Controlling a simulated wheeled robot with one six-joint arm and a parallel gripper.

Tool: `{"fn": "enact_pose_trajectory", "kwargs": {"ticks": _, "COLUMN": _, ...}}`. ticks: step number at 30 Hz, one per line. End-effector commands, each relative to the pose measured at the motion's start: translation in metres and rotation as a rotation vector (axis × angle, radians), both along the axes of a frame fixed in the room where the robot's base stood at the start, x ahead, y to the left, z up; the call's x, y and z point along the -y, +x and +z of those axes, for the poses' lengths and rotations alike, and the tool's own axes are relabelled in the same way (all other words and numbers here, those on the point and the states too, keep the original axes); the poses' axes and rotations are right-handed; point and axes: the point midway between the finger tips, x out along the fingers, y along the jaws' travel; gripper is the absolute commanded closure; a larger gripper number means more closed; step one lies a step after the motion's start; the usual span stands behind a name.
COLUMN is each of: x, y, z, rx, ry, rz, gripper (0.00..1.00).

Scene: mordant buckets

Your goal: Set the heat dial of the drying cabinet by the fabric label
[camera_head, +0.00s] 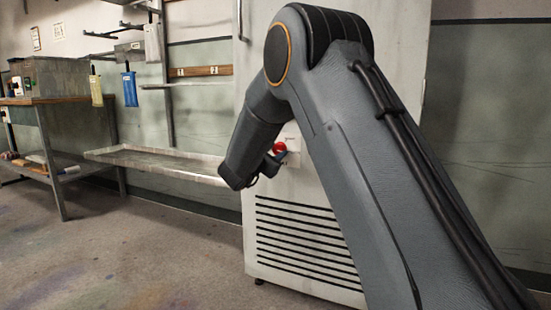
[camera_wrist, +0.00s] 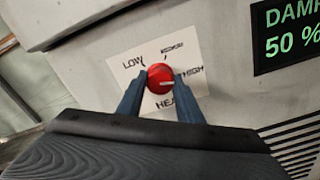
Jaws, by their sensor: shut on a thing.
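The red heat dial (camera_wrist: 160,73) sits on a white plate (camera_wrist: 185,50) marked LOW, a blurred middle word, HIGH and HEAT. Its pale pointer mark points right, towards HIGH. My gripper (camera_wrist: 160,84) is shut on the dial, one blue-grey finger on each side. In the head view the dial (camera_head: 280,147) shows beside my gripper on the front of the white drying cabinet (camera_head: 270,190). My arm hides much of the cabinet. I cannot make out a fabric label that I can read.
A dark display (camera_wrist: 290,35) with green text reading DAMP 50 % is right of the dial. Cabinet vents (camera_head: 300,240) are below. At left are a wall trough (camera_head: 160,160), a workbench (camera_head: 50,99), and hanging yellow (camera_head: 96,90) and blue (camera_head: 130,88) pieces. The left floor is clear.

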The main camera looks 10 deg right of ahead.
Motion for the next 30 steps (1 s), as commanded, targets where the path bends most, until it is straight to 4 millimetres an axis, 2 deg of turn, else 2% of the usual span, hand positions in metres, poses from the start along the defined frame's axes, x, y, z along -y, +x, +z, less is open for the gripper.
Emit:
{"fn": "enact_pose_trajectory", "kwargs": {"ticks": 18, "x": -0.0001, "y": -0.0005, "z": -0.0015, "rx": 0.024, "ry": 0.039, "rz": 0.000, "gripper": 0.90}}
{"fn": "enact_pose_trajectory", "kwargs": {"ticks": 19, "x": -0.0001, "y": -0.0005, "z": -0.0015, "rx": 0.024, "ry": 0.039, "rz": 0.000, "gripper": 0.66}}
{"fn": "enact_pose_trajectory", "kwargs": {"ticks": 22, "x": -0.0001, "y": -0.0003, "z": -0.0012, "rx": 0.025, "ry": 0.038, "rz": 0.000, "gripper": 0.49}}
{"fn": "enact_pose_trajectory", "kwargs": {"ticks": 30, "x": -0.0002, "y": -0.0003, "z": -0.0004, "rx": 0.025, "ry": 0.036, "rz": 0.000, "gripper": 0.49}}
